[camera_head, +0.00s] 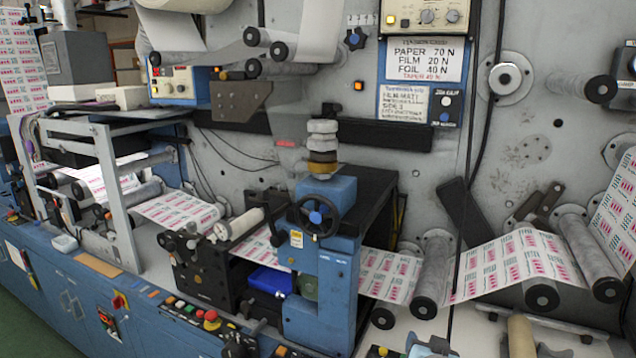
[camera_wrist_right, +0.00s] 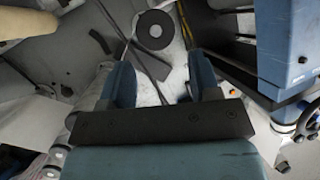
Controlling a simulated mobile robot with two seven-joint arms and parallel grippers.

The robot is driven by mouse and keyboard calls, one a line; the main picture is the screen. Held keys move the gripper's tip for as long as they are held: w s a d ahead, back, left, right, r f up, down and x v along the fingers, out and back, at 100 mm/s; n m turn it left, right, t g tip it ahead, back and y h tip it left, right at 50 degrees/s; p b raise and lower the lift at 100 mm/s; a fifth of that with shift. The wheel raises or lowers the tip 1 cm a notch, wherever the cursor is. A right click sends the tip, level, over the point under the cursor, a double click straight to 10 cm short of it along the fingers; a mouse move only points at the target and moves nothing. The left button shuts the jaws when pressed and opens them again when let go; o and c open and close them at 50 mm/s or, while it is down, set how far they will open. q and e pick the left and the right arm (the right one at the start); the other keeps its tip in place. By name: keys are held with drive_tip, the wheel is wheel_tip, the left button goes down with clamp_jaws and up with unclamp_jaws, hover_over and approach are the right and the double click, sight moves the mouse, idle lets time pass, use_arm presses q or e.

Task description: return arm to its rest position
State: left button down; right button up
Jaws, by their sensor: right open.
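My right gripper (camera_head: 430,346) shows at the bottom edge of the head view, low in front of the machine and right of the blue nip unit (camera_head: 325,270). Only its upper part is in the picture there. In the right wrist view the right gripper (camera_wrist_right: 160,82) has its two blue fingers wide apart, with nothing between them. Behind the fingers are a grey machine panel and a dark round roller end (camera_wrist_right: 155,30). I cannot make out my left gripper in the head view.
The printed web (camera_head: 520,262) runs over rollers (camera_head: 432,275) at the right. A blue frame (camera_wrist_right: 285,50) with a handwheel (camera_wrist_right: 312,118) stands close on the right in the wrist view. A tan roll (camera_head: 521,337) is near the gripper in the head view.

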drive_tip(key=s+a+f+n+g+y, duration=0.1)
drive_tip(key=s+f+n, duration=0.1)
drive_tip(key=s+f, duration=0.4)
drive_tip(key=s+a+f+n+g+y, duration=0.1)
drive_tip(key=s+f, duration=0.6)
drive_tip(key=s, duration=0.7)
drive_tip(key=s+a+f+n+y, duration=0.1)
drive_tip(key=s+f+n+y, duration=0.2)
drive_tip(key=s+f, duration=0.3)
drive_tip(key=s+n, duration=0.1)
drive_tip(key=s, duration=0.3)
drive_tip(key=shift+f+g, duration=0.15)
drive_tip(key=shift+g, duration=0.25)
drive_tip(key=shift+c, duration=0.5)
